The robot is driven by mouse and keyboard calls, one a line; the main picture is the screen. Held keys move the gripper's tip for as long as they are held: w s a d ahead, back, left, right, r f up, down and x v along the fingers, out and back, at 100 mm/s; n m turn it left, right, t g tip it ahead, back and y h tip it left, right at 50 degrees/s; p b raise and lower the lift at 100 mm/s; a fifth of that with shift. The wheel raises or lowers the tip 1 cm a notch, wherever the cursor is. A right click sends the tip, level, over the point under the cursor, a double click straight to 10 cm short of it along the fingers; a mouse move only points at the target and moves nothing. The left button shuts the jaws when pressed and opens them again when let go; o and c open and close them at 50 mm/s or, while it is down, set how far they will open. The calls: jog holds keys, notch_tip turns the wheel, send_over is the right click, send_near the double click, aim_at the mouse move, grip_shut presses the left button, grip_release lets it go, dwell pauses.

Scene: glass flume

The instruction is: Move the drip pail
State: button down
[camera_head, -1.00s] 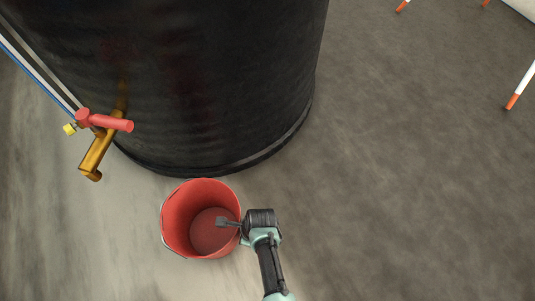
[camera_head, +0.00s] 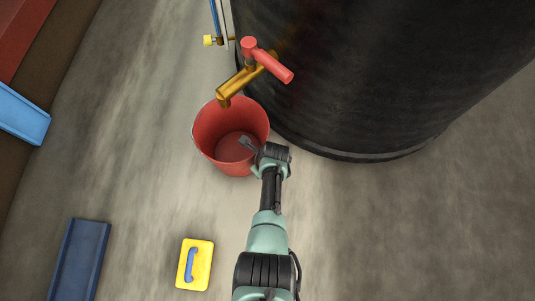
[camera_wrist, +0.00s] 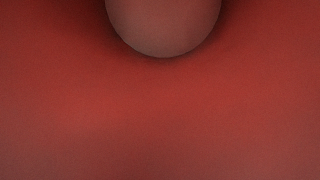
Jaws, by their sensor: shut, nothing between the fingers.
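The drip pail (camera_head: 212,128) is red and stands upright on the floor beside the base of the black tank. Its open mouth and the inner floor show, and it looks empty. My gripper (camera_head: 244,142) is shut with nothing in it, its fingers reaching over the pail's right rim into the mouth. The wrist view is filled by the pail's red inner wall (camera_wrist: 160,110), with the round pail bottom (camera_wrist: 164,25) at the top. The fingers do not show there. I cannot tell whether my gripper touches the pail.
A brass tap (camera_head: 240,83) with a red handle juts from the black tank (camera_head: 370,70), its spout overlapping the pail's rim in the picture. A yellow float (camera_head: 195,265) with a blue handle lies on the floor. Blue troughs (camera_head: 78,262) lie at left. The right floor is clear.

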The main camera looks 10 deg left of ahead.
jog(key=shift+r, duration=0.15)
jog(key=p+v, duration=1.1)
jog(key=v, duration=0.1)
jog(key=shift+r+p, duration=0.3)
jog(key=shift+r, duration=0.1)
jog(key=shift+d, duration=0.1)
